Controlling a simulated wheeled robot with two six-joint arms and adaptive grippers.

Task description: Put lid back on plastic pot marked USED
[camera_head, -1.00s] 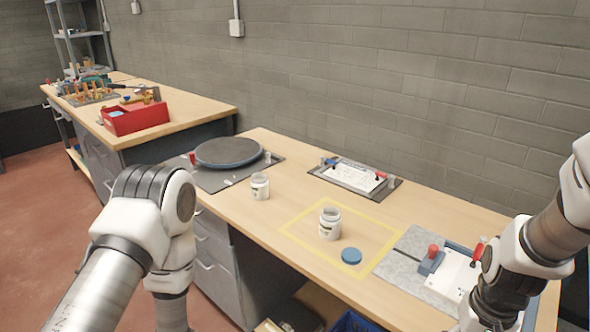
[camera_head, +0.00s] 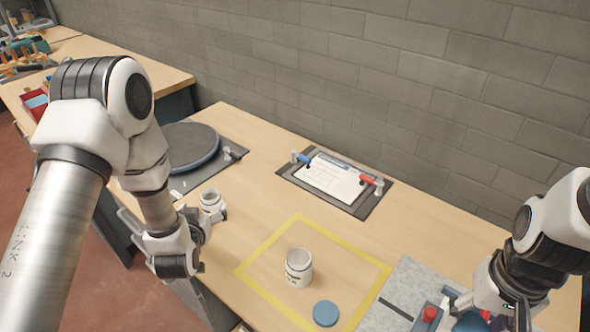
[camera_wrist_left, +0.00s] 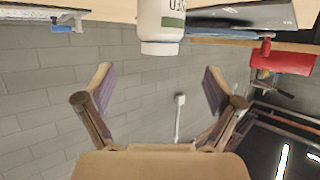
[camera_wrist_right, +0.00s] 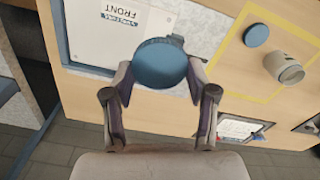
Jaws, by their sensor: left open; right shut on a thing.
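A white open pot (camera_head: 210,199) stands upright near the table's front edge, left of the yellow outline. A second white open pot (camera_head: 298,268) stands inside the yellow outline. A blue lid (camera_head: 325,313) lies just in front of it. My right gripper (camera_wrist_right: 158,75) is shut on another blue lid (camera_wrist_right: 160,63), above the board at the right.
A round dark plate (camera_head: 187,146) lies on a mat at the left. A clipboard-like board (camera_head: 333,182) with paper and clamps lies at the back near the wall. A grey speckled mat (camera_head: 407,285) lies at the right. Table between them is mostly clear.

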